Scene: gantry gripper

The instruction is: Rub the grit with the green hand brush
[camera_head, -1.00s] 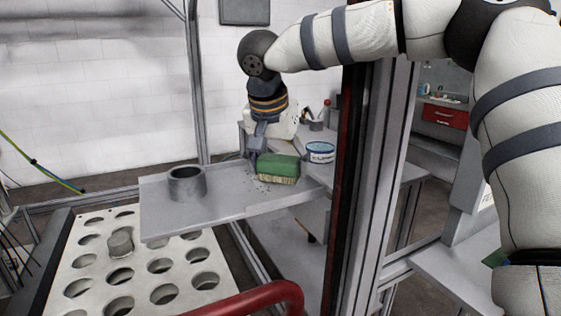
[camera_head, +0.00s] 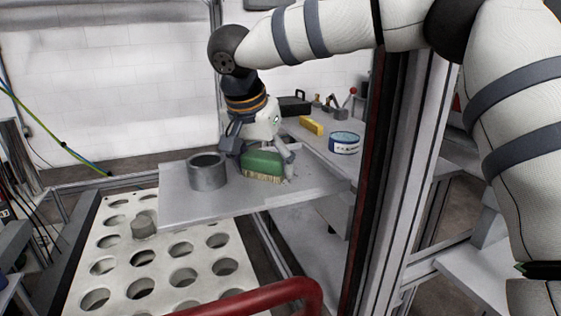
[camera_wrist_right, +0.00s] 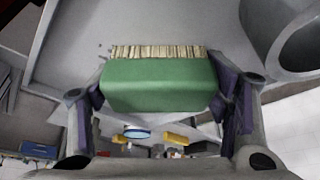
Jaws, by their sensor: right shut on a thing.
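The green hand brush (camera_head: 262,163) has a green block and pale bristles pointing down at the grey tray (camera_head: 205,211). My right gripper (camera_head: 258,158) is shut on the brush's two sides. In the right wrist view the brush (camera_wrist_right: 158,84) sits between both fingers of the gripper (camera_wrist_right: 160,100). The bristles are at or just above the tray; I cannot tell which. A few small dark specks of grit (camera_wrist_right: 104,50) show beside the bristles in the right wrist view. Any grit under the brush is hidden. My left gripper is not in view.
A grey metal ring (camera_head: 207,171) stands on the tray just left of the brush. A blue-and-white tub (camera_head: 344,143) and a yellow block (camera_head: 311,125) are behind to the right. A perforated plate (camera_head: 128,273) lies below, and a red rail (camera_head: 262,297) crosses in front.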

